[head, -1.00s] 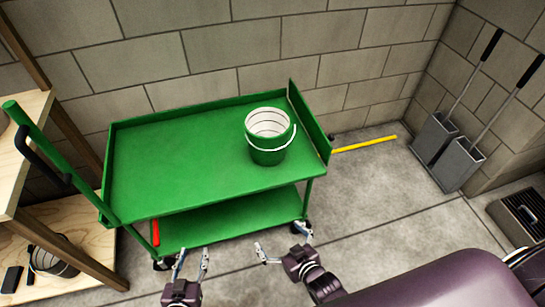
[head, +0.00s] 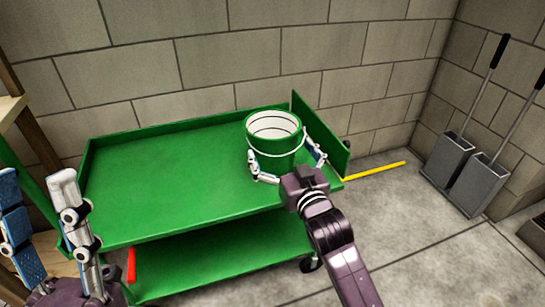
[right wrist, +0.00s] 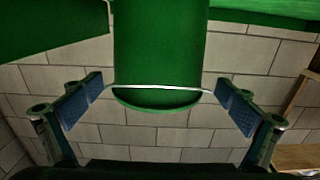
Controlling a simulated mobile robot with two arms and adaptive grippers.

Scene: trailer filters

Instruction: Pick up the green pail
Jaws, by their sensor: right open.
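The green pail (head: 273,153) with a white inside stands upright on the top shelf of the green cart (head: 160,205), near its right end. Its thin wire handle hangs across its front. My right gripper (head: 286,164) is open, with one finger on each side of the pail. In the right wrist view the pail (right wrist: 160,50) lies between the fingers of the right gripper (right wrist: 160,88), with small gaps on both sides; the handle spans near the fingertips. My left gripper (head: 42,190) is at the lower left, open and empty, in front of the cart's left end.
The cart's raised right end panel (head: 318,133) stands close beside the pail. A block wall (head: 200,55) is behind the cart. A red item (head: 131,265) shows at the lower shelf. Two grey dustpans (head: 480,183) and a yellow bar (head: 375,171) are at right.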

